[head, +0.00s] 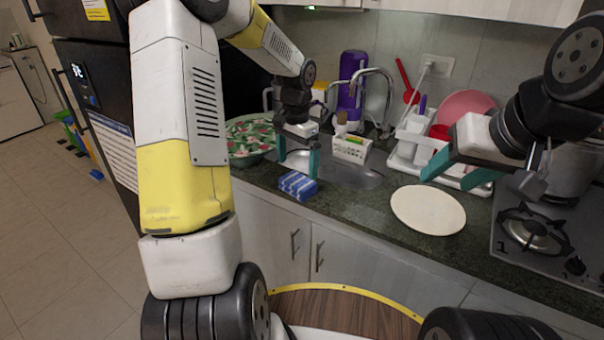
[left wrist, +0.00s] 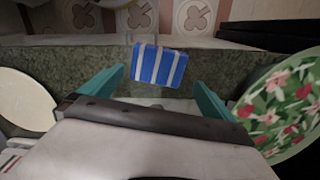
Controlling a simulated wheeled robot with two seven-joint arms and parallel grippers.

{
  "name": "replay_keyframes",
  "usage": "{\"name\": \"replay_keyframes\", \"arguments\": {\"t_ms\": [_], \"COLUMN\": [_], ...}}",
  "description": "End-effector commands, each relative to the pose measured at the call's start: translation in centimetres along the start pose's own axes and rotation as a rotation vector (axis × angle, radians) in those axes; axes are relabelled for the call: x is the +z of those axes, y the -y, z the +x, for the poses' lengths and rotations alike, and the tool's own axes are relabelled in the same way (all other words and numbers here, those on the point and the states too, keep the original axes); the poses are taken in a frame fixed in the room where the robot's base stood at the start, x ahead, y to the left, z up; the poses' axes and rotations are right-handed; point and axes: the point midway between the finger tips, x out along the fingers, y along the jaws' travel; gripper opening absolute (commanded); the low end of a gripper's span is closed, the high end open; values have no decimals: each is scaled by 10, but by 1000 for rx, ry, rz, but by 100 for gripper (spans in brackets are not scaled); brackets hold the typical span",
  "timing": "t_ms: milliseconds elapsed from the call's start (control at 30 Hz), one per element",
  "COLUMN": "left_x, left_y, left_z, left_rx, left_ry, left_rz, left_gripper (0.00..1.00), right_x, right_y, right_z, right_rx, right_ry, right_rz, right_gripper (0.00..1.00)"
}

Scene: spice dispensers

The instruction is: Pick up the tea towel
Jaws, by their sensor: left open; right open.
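The tea towel (head: 298,186) is a small folded blue cloth with white stripes. It lies at the front edge of the dark green counter, before the sink. In the left wrist view the towel (left wrist: 158,65) is ahead of the two teal fingers, near the counter edge. My left gripper (head: 298,165) is open and empty, just above and behind the towel; it also shows in the left wrist view (left wrist: 155,92).
The round cream board (head: 428,209) lies on the counter. A floral bowl (head: 250,140) stands left of the towel. A white caddy (head: 351,148) and the tap (head: 372,85) are behind, at the sink (head: 350,175). A dish rack (head: 425,150) and gas hob (head: 535,235) are at the right.

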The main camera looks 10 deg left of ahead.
Motion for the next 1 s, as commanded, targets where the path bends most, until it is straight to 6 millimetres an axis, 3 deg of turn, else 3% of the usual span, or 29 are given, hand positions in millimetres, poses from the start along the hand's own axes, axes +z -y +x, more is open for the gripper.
{"name": "replay_keyframes", "arguments": {"t_ms": [433,767,1000], "left_x": [0,0,0], "left_y": [-4,-4,-4], "left_z": [60,67,67], "left_rx": [2,1,0], "left_ry": [2,0,0], "left_rz": [-2,-2,-2], "left_gripper": [100,100,53], "right_x": [0,0,0], "right_y": [0,0,0], "right_z": [0,0,0], "right_rx": [0,0,0], "right_ry": [0,0,0], "right_rz": [0,0,0], "right_gripper": [55,55,55]}}
